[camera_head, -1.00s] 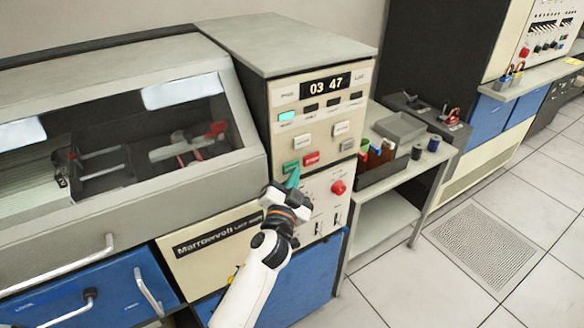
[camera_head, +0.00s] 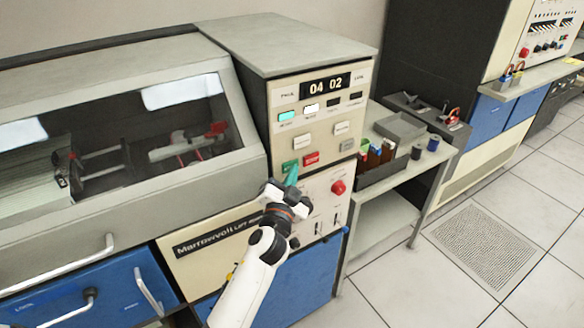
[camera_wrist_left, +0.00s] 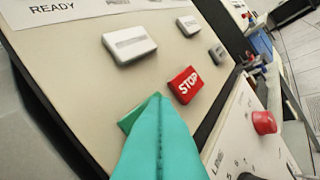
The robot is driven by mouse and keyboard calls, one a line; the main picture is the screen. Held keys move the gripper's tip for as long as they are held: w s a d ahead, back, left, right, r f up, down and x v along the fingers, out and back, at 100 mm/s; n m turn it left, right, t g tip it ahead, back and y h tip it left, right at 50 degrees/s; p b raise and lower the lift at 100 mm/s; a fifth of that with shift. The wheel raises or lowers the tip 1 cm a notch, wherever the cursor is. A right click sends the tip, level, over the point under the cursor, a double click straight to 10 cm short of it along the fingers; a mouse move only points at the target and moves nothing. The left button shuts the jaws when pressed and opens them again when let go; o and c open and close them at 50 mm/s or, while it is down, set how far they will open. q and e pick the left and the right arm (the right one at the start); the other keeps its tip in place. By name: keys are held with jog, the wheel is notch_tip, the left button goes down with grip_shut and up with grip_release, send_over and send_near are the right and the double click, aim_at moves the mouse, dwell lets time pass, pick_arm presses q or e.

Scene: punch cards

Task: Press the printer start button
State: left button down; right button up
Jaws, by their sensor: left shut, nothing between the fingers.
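The printer's start button is the green button (camera_head: 289,167) on the cream control panel (camera_head: 277,152), left of the red STOP button (camera_head: 311,159). My left gripper (camera_head: 292,177) is shut and empty, with its teal fingertips at the green button and covering part of it. In the left wrist view the teal fingers (camera_wrist_left: 158,130) overlap the green button (camera_wrist_left: 130,118), of which only an edge shows. The red STOP button (camera_wrist_left: 185,85) is just to the right. The counter display (camera_head: 326,86) reads 04 02, and two lamps below it are lit. My right gripper is not in view.
A red round knob (camera_head: 338,187) sits on the lower panel right of my gripper. White and grey buttons (camera_head: 303,142) are above. A side table (camera_head: 395,186) with a tray of coloured items stands to the right, with clear floor in front.

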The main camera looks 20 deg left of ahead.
pick_arm(q)
jog(key=shift+d, duration=0.1)
jog(key=shift+s+d, duration=0.5)
jog(key=shift+d, duration=0.05)
jog(key=shift+d, duration=0.1)
jog(key=shift+s+d+b, duration=0.4)
jog(key=shift+s+d, duration=0.4)
jog(key=shift+d, duration=0.15)
jog(key=shift+s+d+b, duration=0.35)
jog(key=shift+s+d, duration=0.4)
jog(key=shift+d, duration=0.2)
jog(key=shift+f, duration=0.1)
